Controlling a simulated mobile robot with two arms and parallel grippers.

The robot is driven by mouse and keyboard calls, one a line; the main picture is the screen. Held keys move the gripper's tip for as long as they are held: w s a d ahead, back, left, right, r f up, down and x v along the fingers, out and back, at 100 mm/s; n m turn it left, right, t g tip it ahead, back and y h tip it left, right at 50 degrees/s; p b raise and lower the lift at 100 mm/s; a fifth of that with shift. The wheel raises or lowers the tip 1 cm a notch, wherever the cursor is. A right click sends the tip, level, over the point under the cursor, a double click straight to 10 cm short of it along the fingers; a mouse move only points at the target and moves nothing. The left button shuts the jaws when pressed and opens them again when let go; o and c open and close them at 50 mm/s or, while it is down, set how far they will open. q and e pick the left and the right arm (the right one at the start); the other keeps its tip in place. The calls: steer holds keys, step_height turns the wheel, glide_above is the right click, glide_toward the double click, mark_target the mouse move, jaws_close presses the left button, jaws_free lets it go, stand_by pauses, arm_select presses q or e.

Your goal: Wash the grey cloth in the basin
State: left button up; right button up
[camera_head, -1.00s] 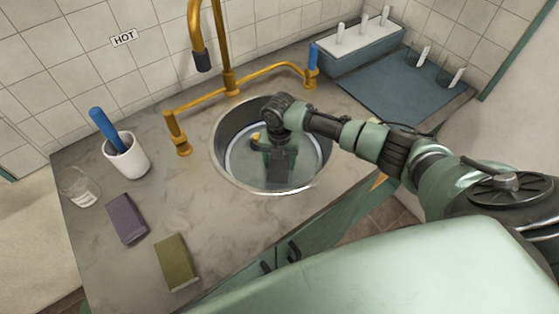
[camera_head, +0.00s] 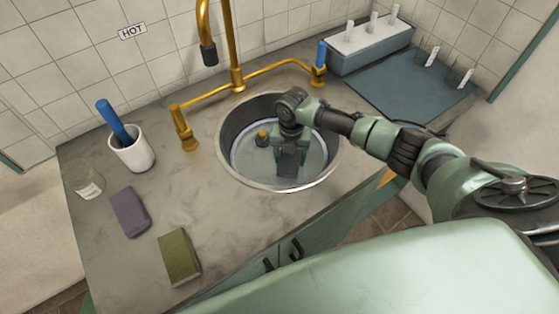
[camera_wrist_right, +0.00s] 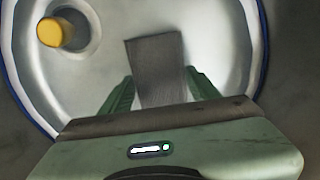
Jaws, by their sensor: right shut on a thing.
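The round metal basin (camera_head: 328,171) is set into the counter and has water in it, with a blue line around its inner wall. My right gripper (camera_head: 288,170) reaches down inside the basin. In the right wrist view, the grey cloth (camera_wrist_right: 155,65) is a flat dark grey piece between the two green fingers of my right gripper (camera_wrist_right: 158,92). The fingers are shut on it, and it extends beyond their tips. In the head view the cloth is hard to tell apart from the dark gripper. My left gripper is not in view.
A yellow plug (camera_head: 262,138) sits in the basin's bottom. The brass tap (camera_head: 238,80) rises behind the basin. A blue-grey mat (camera_head: 405,88) lies right.

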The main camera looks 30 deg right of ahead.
steer(key=shift+d, duration=0.5)
steer(key=shift+s+a+p, duration=0.15)
steer(key=shift+a+p, duration=0.3)
steer(key=shift+a, duration=1.05)
steer(key=shift+w+d, duration=0.15)
steer(key=shift+d, duration=0.65)
steer(key=shift+w+d, duration=0.1)
steer(key=shift+d, duration=0.65)
steer(key=shift+s+a+r+p, duration=0.1)
steer(key=shift+s+a+p, duration=0.05)
steer(key=shift+a, duration=0.65)
steer(key=shift+s+a+p, duration=0.1)
steer(key=shift+a+p, duration=0.05)
steer(key=shift+a, duration=0.6)
step_height(320, 180, up, 9)
steer(key=p, duration=0.8)
step_height(320, 180, up, 9)
steer(key=p, duration=0.8)
glide_above(285, 162)
steer(key=shift+r, duration=1.45)
